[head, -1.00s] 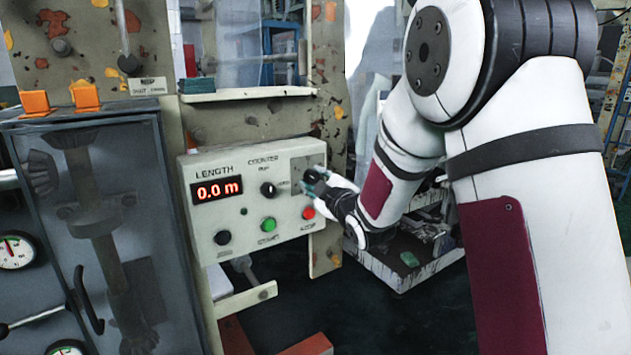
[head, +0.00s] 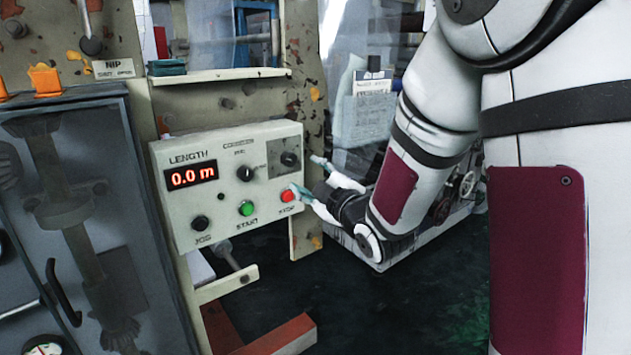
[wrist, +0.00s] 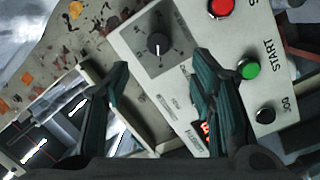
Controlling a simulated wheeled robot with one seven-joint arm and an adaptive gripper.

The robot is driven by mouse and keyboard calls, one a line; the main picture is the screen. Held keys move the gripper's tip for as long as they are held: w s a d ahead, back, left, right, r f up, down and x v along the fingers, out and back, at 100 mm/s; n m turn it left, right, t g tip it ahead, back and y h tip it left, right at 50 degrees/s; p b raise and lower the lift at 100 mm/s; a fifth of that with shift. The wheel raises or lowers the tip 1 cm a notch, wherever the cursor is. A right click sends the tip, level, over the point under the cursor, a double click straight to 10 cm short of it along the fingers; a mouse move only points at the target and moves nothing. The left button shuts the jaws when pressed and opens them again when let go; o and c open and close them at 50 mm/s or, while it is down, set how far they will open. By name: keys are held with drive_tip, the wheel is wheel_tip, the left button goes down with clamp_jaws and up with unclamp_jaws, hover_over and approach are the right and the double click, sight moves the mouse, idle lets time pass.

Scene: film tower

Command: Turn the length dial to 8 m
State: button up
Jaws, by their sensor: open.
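The control panel (head: 214,222) carries a LENGTH display (head: 191,175) reading 0.0 m in red. A small black dial (head: 289,159) sits on a darker square plate at the panel's upper right. In the wrist view this dial (wrist: 159,44) has tick marks around it and a white pointer line towards the picture's bottom; its numbers are unreadable. My gripper (head: 308,175) is open and empty at the panel's right edge, apart from the dial. In the wrist view my gripper's (wrist: 162,64) two teal fingers are spread, with the dial beyond and between their tips.
A black COUNTER knob (head: 245,173) is left of the dial. Below are the red STOP button (head: 288,196), close to my lower finger, the green START button (head: 246,208) and the black JOG button (head: 200,223). A ledge (head: 220,76) juts above the panel.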

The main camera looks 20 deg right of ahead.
drive_tip(key=shift+s+d, duration=0.2)
drive_tip(key=shift+s, duration=0.9)
drive_tip(key=s+f+m+g+h, duration=0.1)
drive_tip(key=s+m+g, duration=0.4)
drive_tip(key=s, duration=0.9)
drive_tip(key=s+a+f+m+g+h, duration=0.1)
drive_tip(key=s+m+g, duration=0.4)
drive_tip(key=s, duration=0.8)
drive_tip(key=s+f+m+g+h, duration=0.1)
drive_tip(key=s+f+m+g, duration=0.15)
drive_tip(key=s+g, duration=0.8)
drive_tip(key=s+r+t+p, duration=0.3)
drive_tip(key=r+t+p, duration=0.4)
drive_tip(key=r+p, duration=1)
wheel_tip(320, 180, up, 2)
drive_tip(key=shift+s+a+r+m, duration=0.15)
drive_tip(key=shift+r+m, duration=0.05)
drive_tip(key=shift+m, duration=0.15)
